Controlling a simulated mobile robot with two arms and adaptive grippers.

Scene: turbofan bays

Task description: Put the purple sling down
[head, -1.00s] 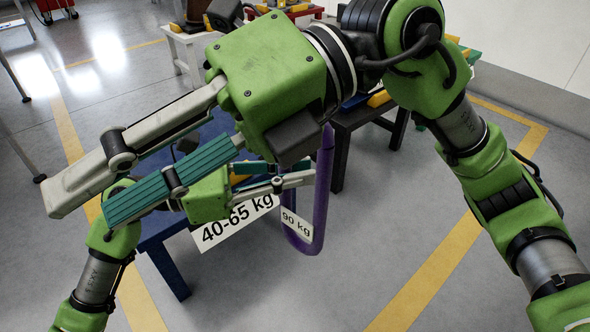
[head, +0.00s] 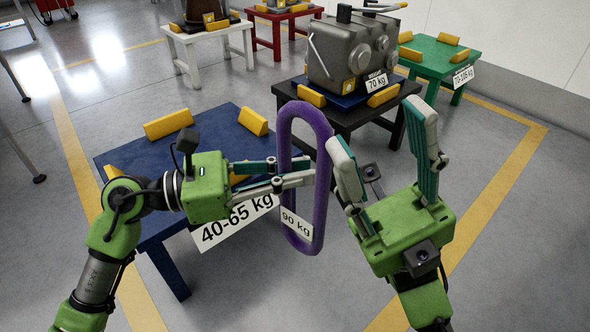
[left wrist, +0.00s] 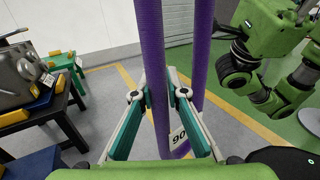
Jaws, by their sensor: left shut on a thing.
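The purple sling (head: 321,190) is an upright oval loop with a white "90 kg" label. My left gripper (head: 300,172) is shut on one side strand of it and holds it in the air at the front right of the blue table (head: 215,135). In the left wrist view the sling (left wrist: 152,50) stands between the fingers of my left gripper (left wrist: 158,92), with its other strand just behind. My right gripper (head: 385,145) is open and empty, just right of the sling, fingers pointing away.
The blue table bears yellow blocks and a "40-65 kg" sign. A black table (head: 345,118) behind carries a grey gearbox-like unit (head: 350,55) labelled "70 kg". A green table (head: 440,62) stands at back right. White and red tables stand further back. Floor at front right is clear.

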